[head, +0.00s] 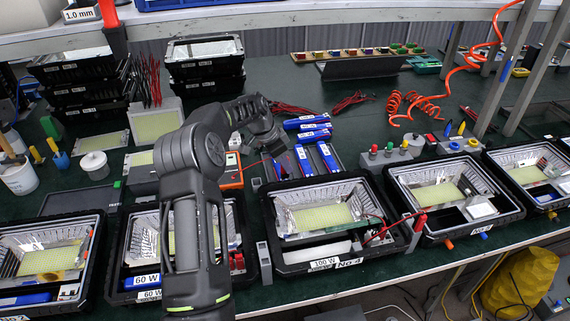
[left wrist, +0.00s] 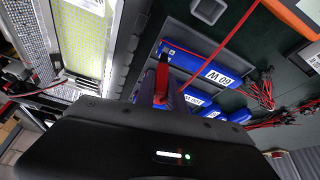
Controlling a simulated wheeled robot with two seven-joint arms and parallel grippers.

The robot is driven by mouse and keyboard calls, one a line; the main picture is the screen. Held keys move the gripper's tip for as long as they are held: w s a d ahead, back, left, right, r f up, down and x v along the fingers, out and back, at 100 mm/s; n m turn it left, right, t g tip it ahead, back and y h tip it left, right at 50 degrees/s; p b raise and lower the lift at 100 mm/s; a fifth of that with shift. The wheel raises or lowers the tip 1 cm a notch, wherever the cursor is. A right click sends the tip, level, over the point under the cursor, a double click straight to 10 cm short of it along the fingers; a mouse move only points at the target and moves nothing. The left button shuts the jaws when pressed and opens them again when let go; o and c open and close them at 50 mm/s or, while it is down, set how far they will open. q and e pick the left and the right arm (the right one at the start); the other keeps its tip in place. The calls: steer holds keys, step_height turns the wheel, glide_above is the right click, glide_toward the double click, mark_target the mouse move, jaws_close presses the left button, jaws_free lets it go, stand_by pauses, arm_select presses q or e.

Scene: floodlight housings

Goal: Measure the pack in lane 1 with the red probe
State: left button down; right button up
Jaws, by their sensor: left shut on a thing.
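Blue packs lie side by side in a grey laned rack (head: 341,160): one at its right (head: 327,157), one in the middle (head: 304,160) and one at its left, partly hidden. In the left wrist view a blue pack labelled 60 W (left wrist: 205,63) is nearest, with others beyond it. I cannot read lane numbers. My left gripper (head: 276,147) is above the rack's left side. It is shut on the red probe (left wrist: 161,84), whose red lead runs up and right. The probe is close to the packs' ends; contact cannot be told. My right gripper is not in view.
An orange meter (head: 232,171) stands left of the rack. More blue packs (head: 307,124) lie behind it. Red leads (head: 350,101) and a coiled orange hose (head: 412,105) lie further back.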

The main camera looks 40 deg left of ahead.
arm_select(q)
steer(key=shift+f+b, duration=0.7)
stand_by(2.4)
steer(key=shift+r+p, duration=1.85)
steer(key=shift+r, duration=1.75)
steer(key=s+d+r+n+y, duration=0.1)
steer(key=s+d+r+n, duration=0.1)
steer(key=d, duration=1.3)
steer(key=s+d+r+n+y, duration=0.1)
steer(key=d+r+n, duration=0.2)
steer(key=d, duration=1.3)
steer(key=shift+s+r, duration=0.35)
steer(key=shift+r, duration=0.1)
